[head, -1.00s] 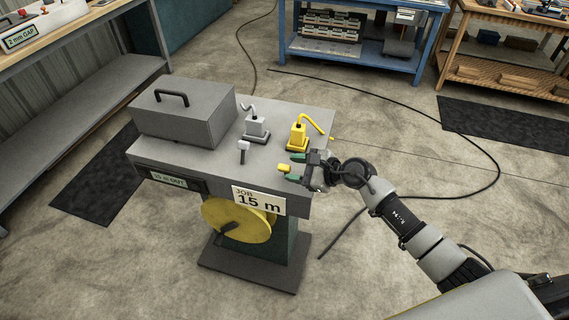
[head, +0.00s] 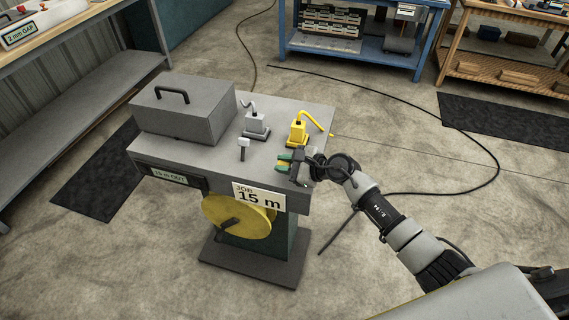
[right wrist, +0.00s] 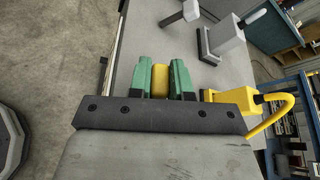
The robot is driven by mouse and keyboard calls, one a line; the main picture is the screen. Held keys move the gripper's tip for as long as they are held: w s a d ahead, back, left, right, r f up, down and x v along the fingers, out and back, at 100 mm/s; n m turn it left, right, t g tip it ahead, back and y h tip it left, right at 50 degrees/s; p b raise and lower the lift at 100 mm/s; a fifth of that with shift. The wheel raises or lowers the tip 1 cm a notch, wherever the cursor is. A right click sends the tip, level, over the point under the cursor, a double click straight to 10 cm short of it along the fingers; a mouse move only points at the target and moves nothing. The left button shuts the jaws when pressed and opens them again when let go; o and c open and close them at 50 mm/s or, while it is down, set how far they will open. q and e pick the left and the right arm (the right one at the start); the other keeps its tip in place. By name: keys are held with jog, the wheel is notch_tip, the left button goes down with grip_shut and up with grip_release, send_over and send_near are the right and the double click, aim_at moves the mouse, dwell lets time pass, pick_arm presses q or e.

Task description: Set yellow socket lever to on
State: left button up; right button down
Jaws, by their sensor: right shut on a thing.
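The yellow socket (head: 298,131) stands on the right part of the grey bench top, with a yellow cable curving from its top. The yellow lever handle (head: 283,164) is in front of it. My right gripper (head: 284,160) is at the bench's front right, its green fingers on either side of the handle and shut on it. In the right wrist view the yellow handle (right wrist: 160,80) sits between the two green fingertips (right wrist: 160,78). The lever's base is hidden, so its setting is not clear. My left gripper is not in view.
A grey socket (head: 256,124) and a pale lever (head: 243,147) stand left of the yellow socket. A grey box (head: 190,105) fills the bench's left side. A "15 m" card (head: 258,197) and yellow reel (head: 236,217) are on the front. Dark cable lies on the floor.

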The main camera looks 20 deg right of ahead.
jog(key=shift+w+d, duration=0.1)
jog(key=shift+w+d+r+m+g+y+b, duration=0.15)
jog(key=shift+w+d+m+g+b, duration=0.15)
jog(key=shift+m+b, duration=0.2)
jog(key=shift+w+d+m+g+y+b, duration=0.15)
jog(key=shift+w+m+g+b, duration=0.15)
jog(key=shift+m+b, duration=0.15)
jog(key=w+d+m+g+y+b, duration=0.1)
jog(key=w+m+b, duration=0.1)
jog(key=m+b, duration=0.1)
jog(key=shift+d+g+b, duration=0.15)
jog(key=shift+g+b, duration=0.25)
jog(key=shift+b, duration=0.2)
jog(key=shift+w+d+f+m+g+y+b, duration=0.1)
jog(key=shift+w+d+m+g+y+b, duration=0.1)
jog(key=shift+w+m+g+y+b, duration=0.45)
jog(key=shift+d+f+m+t+h+b, duration=0.1)
jog(key=shift+d+m+b, duration=0.15)
jog(key=shift+b, duration=0.7)
jog(key=c, duration=1)
grip_release()
jog(key=shift+c, duration=0.2)
